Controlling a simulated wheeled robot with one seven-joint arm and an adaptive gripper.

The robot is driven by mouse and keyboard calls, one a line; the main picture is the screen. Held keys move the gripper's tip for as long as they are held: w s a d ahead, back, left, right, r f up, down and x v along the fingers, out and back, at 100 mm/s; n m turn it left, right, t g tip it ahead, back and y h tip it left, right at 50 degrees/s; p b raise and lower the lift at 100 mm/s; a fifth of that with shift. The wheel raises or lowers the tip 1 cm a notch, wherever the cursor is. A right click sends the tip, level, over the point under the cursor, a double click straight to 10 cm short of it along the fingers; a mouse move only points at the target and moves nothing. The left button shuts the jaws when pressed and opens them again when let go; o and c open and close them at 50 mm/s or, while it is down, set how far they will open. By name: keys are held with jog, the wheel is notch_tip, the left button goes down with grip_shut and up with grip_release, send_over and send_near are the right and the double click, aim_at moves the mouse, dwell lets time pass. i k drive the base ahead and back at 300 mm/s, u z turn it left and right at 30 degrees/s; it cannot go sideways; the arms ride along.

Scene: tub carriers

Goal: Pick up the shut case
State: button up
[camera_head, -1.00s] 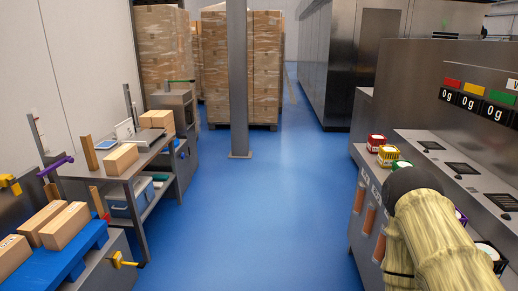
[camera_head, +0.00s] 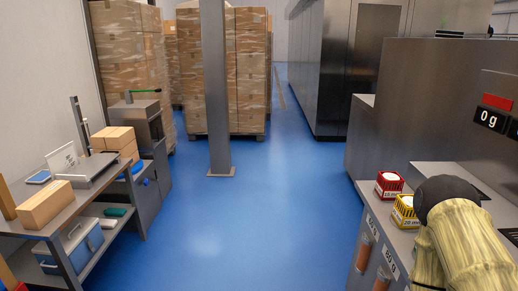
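A blue case (camera_head: 77,247) with a pale top lies on the lower shelf of the left bench. Its lid looks down, but the shelf edge and a bench leg partly cover it and I cannot make out a latch. My arm, in a pale sleeve with a dark rounded joint, shows at the lower right by the counter. My gripper is not in view.
The left bench (camera_head: 52,222) bears cardboard boxes and a scale-like device (camera_head: 85,172). A teal item (camera_head: 115,212) lies near the case. Red (camera_head: 389,184) and yellow (camera_head: 404,211) tubs stand on the right counter. A grey post (camera_head: 216,90) stands in the blue aisle (camera_head: 250,225), otherwise clear.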

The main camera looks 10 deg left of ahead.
aim_at(34, 215)
jog(key=u, duration=0.1)
jog(key=i, duration=1.6)
jog(key=u, duration=0.9)
jog(key=i, duration=1)
jog(key=u, duration=1.1)
